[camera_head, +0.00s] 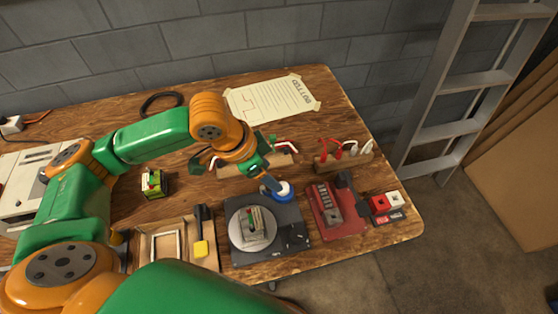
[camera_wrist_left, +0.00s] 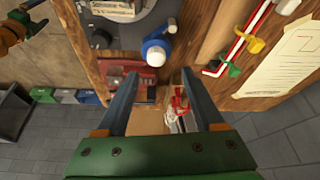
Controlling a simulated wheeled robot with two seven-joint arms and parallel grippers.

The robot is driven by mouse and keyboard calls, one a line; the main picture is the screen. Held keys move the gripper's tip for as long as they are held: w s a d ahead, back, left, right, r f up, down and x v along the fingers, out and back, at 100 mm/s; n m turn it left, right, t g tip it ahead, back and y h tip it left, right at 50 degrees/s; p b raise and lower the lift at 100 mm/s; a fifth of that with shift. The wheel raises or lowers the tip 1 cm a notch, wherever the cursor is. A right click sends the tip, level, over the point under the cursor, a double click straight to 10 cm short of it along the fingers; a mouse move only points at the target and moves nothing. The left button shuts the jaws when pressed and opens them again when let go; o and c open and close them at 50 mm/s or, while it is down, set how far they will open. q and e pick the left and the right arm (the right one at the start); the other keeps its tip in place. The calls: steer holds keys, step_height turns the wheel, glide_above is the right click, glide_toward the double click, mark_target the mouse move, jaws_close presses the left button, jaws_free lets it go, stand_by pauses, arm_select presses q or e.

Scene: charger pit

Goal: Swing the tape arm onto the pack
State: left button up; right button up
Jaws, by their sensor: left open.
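The pack (camera_head: 254,222), a pale block with green and red parts, sits on the round grey plate of a dark turntable base (camera_head: 240,256). The tape arm (camera_head: 287,196), with a blue roll and white part, stands at the base's back right corner, beside the pack and not over it. It also shows in the left wrist view (camera_wrist_left: 154,52), just beyond the fingertips. My left gripper (camera_head: 272,184) is open above the tape arm; in the wrist view its fingers (camera_wrist_left: 158,75) are apart with nothing between them. An orange and dark part at that view's upper left may be my right gripper (camera_wrist_left: 14,30).
A red device (camera_head: 322,215) stands right of the turntable, with red and white blocks (camera_head: 385,203) near the table's right edge. Wooden holders with cables (camera_head: 343,158) lie behind. A tray (camera_head: 176,228) and another pack (camera_head: 153,183) are left. A ladder stands beyond the table.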

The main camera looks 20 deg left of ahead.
arm_select(q)
steer(key=x, duration=0.4)
steer(key=s+x, duration=0.1)
steer(key=x, duration=0.1)
steer(key=shift+w+d+f+b, duration=0.1)
steer(key=shift+d+b, duration=0.25)
steer(key=shift+b, duration=0.05)
steer(key=shift+w+f, duration=0.3)
steer(key=shift+s+r, duration=0.1)
steer(key=shift+r, duration=0.05)
jaws_close()
